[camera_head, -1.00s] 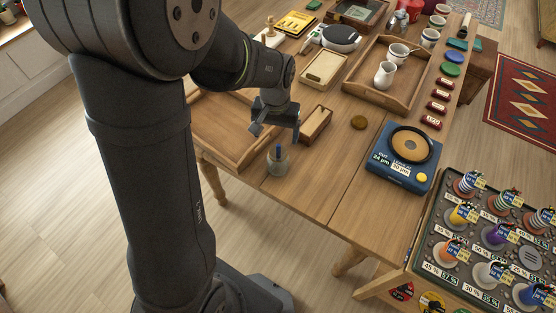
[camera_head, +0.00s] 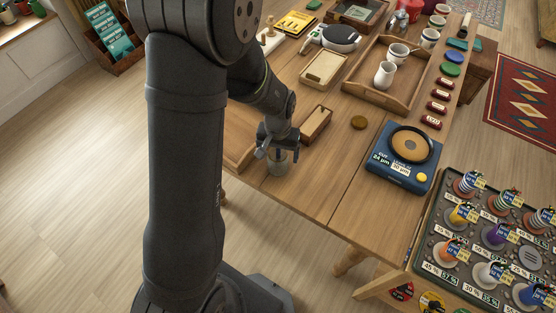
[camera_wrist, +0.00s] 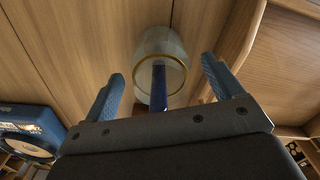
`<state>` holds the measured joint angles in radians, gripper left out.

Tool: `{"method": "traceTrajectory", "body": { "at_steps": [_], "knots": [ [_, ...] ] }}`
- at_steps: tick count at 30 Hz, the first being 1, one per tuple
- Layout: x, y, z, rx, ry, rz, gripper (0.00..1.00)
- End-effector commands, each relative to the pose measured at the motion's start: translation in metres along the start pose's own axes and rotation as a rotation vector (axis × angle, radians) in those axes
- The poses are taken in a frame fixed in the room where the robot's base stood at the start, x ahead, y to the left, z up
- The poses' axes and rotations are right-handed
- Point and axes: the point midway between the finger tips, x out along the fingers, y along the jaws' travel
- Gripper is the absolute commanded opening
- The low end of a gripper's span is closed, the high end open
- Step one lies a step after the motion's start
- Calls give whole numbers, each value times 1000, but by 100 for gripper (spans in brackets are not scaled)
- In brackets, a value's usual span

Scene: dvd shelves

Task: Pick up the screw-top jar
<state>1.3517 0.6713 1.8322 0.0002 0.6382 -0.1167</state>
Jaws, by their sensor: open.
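A clear glass jar (camera_head: 279,167) stands upright near the front edge of the wooden table. In the wrist view the jar (camera_wrist: 161,48) shows a gold-coloured rim, and a dark blue upright piece (camera_wrist: 159,85) rises from its middle. I take it to be the screw-top jar; no separate lid is clearly seen on it. My gripper (camera_head: 279,147) is right at the jar's top, pointing down, and hides part of it. In the wrist view my gripper (camera_wrist: 163,70) has its two blue fingers spread, one on each side of the jar, with gaps; it holds nothing.
A wooden tray (camera_head: 236,160) lies close on the left, its wall near the jar. A small wooden box (camera_head: 316,124) stands just behind the jar. The front table strip right of the jar is clear.

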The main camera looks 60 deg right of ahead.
Motion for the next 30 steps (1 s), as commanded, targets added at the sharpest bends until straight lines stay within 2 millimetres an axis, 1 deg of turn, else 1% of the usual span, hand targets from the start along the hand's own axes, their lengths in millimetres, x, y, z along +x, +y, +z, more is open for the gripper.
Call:
{"method": "traceTrajectory", "body": {
  "at_steps": [2, 3, 8, 9, 11, 18, 22, 30],
  "knots": [
    [0, 0, 0, 0, 0, 0, 85],
    [0, 0, 0, 0, 0, 0, 81],
    [0, 0, 0, 0, 0, 0, 50],
    [0, 0, 0, 0, 0, 0, 42],
    [0, 0, 0, 0, 0, 0, 32],
    [-1, 0, 0, 0, 1, 0, 32],
    [-5, 0, -1, 0, 2, 0, 32],
    [-25, 0, -1, 0, 3, 0, 32]
  ]
}}
